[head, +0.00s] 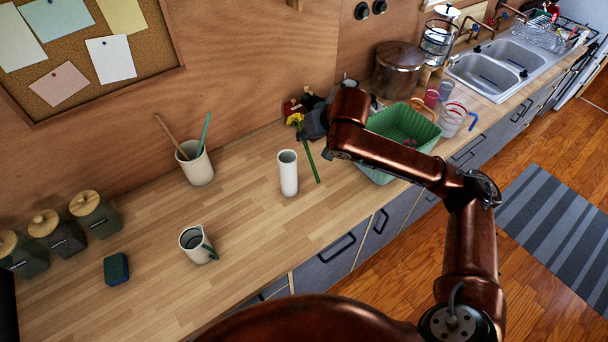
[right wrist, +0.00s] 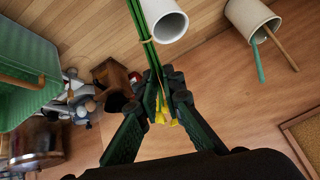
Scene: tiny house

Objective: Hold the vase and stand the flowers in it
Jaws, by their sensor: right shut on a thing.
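The vase is a white, plain cylinder (head: 288,176) standing upright and empty-looking on the wooden counter; its open rim also shows in the right wrist view (right wrist: 166,22). My right gripper (head: 304,130) is shut on the flowers (head: 311,163), a bundle of green stems with yellow heads. In the right wrist view the fingers (right wrist: 164,84) close around the stems near the yellow heads (right wrist: 160,115). The stems point away from the wrist and pass beside the vase, on its right in the head view. I cannot tell whether their ends touch the counter. My left gripper is not in view.
A green basin (head: 400,130) stands right of the vase, partly behind my right arm. A utensil crock (head: 196,165), a cream pitcher (head: 196,245) and a dark sponge (head: 116,269) stand to the left.

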